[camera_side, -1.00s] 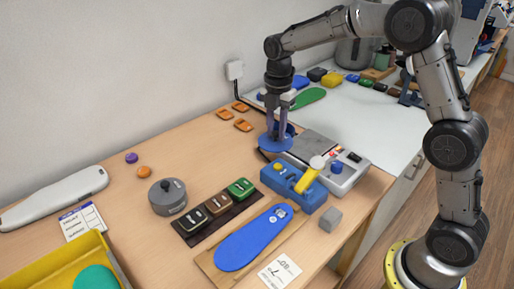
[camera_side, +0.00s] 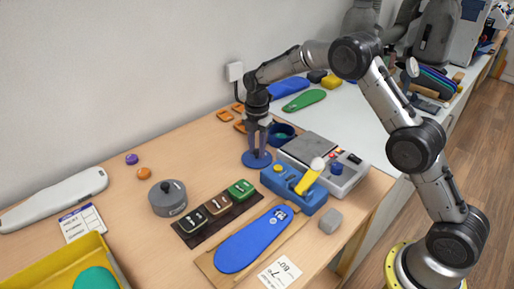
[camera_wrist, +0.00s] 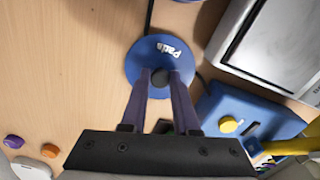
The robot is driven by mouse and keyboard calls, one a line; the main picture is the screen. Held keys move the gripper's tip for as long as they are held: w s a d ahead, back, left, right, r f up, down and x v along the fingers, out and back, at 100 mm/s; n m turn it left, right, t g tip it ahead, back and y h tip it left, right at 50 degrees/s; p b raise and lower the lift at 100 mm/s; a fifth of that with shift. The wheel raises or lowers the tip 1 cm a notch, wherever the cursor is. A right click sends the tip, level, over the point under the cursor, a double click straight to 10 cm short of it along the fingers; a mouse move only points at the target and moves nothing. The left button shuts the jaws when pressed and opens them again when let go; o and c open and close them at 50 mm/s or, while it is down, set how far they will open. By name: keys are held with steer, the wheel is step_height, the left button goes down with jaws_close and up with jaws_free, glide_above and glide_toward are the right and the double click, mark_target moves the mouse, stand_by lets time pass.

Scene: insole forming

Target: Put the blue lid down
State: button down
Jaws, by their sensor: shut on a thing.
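The round blue lid (camera_side: 255,161) is at my gripper (camera_side: 257,149), over the wooden table left of the open blue pot (camera_side: 290,132). The wrist view shows the lid (camera_wrist: 143,55) from above, with white lettering reading "Pads". My gripper (camera_wrist: 160,77) is shut on the dark knob in the lid's middle, fingers pointing down. The lid looks level and is at or very close to the table top; I cannot tell whether it touches. The pot is uncovered, with something green inside.
A blue block with a yellow handle (camera_side: 309,178) and a grey device (camera_side: 345,176) stand close to the right. A dark tray holds several coloured blocks (camera_side: 241,189) in front. A grey round pot (camera_side: 168,199) stands farther left. Bare table lies left of the lid.

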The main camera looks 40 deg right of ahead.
mark_target(257, 151)
steer(key=c, duration=0.7)
jaws_free()
steer(key=shift+f, duration=0.1)
steer(key=shift+o, duration=0.2)
step_height(257, 151, up, 13)
steer(key=s+r+m+t, duration=0.1)
steer(key=s+r+m, duration=0.4)
steer(key=s+r, duration=0.25)
steer(key=s+a+r+m+t, duration=0.1)
steer(key=s+r+m+t, duration=0.2)
steer(key=s+m, duration=1.2)
steer(key=s+f, duration=0.2)
steer(key=s, duration=0.5)
steer(key=s+f+m+t, duration=0.1)
steer(key=s+f, duration=0.2)
steer(key=s, duration=0.5)
steer(key=shift+a+t, duration=0.3)
